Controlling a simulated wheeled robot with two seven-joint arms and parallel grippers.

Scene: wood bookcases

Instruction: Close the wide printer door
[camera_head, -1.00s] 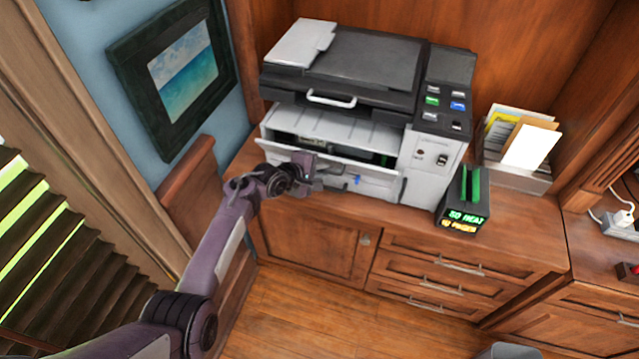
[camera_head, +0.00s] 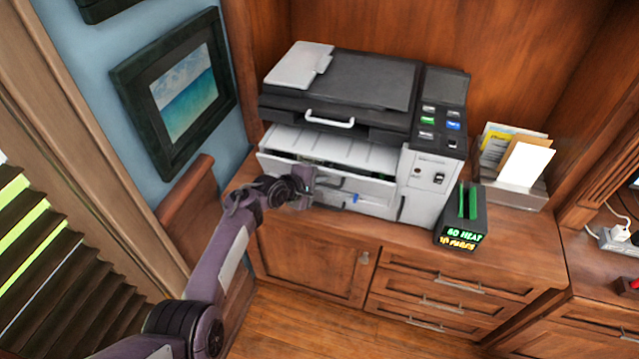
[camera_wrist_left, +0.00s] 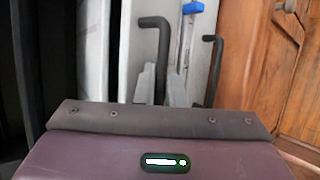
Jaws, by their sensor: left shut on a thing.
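The white printer (camera_head: 432,185) with a dark scanner lid stands on the wood cabinet top. Its wide front door (camera_head: 345,181) is tilted a little outward, with a dark gap along its top edge. My left gripper (camera_head: 307,190) is at the left part of the door's front. In the left wrist view, its grey fingertips (camera_wrist_left: 162,92) are shut around a black bar handle (camera_wrist_left: 155,50) on the light door face. The fingers hide part of that handle. A second black handle (camera_wrist_left: 213,65) and a blue tab (camera_wrist_left: 190,8) are to its right. My right gripper is not in view.
A black box with a lit green and yellow display (camera_head: 462,235) stands right of the printer. A paper holder (camera_head: 512,190) is behind it. A framed picture (camera_head: 130,80) hangs on the left wall. Cabinet doors and drawers (camera_head: 430,283) are below.

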